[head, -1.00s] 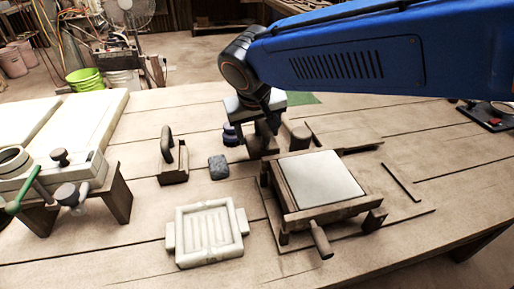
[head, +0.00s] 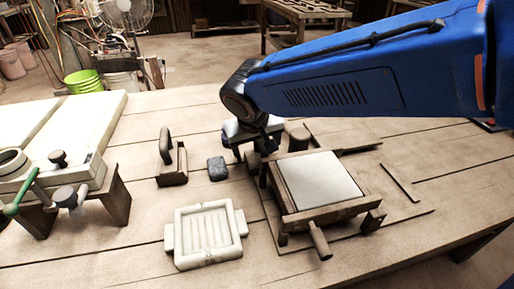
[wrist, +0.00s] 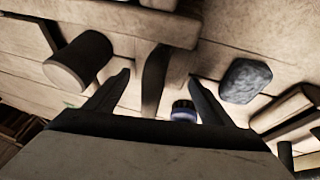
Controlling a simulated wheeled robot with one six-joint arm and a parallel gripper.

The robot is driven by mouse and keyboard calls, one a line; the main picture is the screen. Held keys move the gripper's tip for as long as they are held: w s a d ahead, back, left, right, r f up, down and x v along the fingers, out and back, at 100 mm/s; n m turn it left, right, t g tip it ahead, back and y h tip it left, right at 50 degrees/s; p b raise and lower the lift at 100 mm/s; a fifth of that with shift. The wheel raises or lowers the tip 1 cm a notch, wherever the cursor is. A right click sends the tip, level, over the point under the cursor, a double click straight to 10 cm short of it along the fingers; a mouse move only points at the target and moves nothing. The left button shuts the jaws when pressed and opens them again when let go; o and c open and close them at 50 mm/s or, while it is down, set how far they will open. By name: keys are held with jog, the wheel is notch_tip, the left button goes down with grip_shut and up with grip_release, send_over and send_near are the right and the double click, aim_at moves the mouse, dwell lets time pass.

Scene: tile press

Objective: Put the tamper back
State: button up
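No piece is plainly marked as the tamper. A short brown wooden cylinder (head: 299,139) stands behind the press (head: 319,180); it also shows at left in the wrist view (wrist: 78,62). My gripper (wrist: 155,88) is open, its two dark fingers wide apart, and I see nothing clamped. It is low over the table beside the press's back left corner. A dark brown upright wooden piece (wrist: 154,78) shows between the fingers, apart from both; it may be the tamper. A small dark blue round object (wrist: 184,110) shows near the right finger and is hidden in the head view.
A grey block (head: 217,168) lies left of my gripper, beside a wooden holder with a handle (head: 172,160). A pale ribbed mould (head: 207,236) lies in front. A bench with a green-handled tool (head: 22,192) stands at left. The table's right side is mostly clear.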

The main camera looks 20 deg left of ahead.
dwell(0.3)
jog(key=v, duration=1.2)
jog(key=shift+r, duration=0.2)
jog(key=shift+d, duration=0.1)
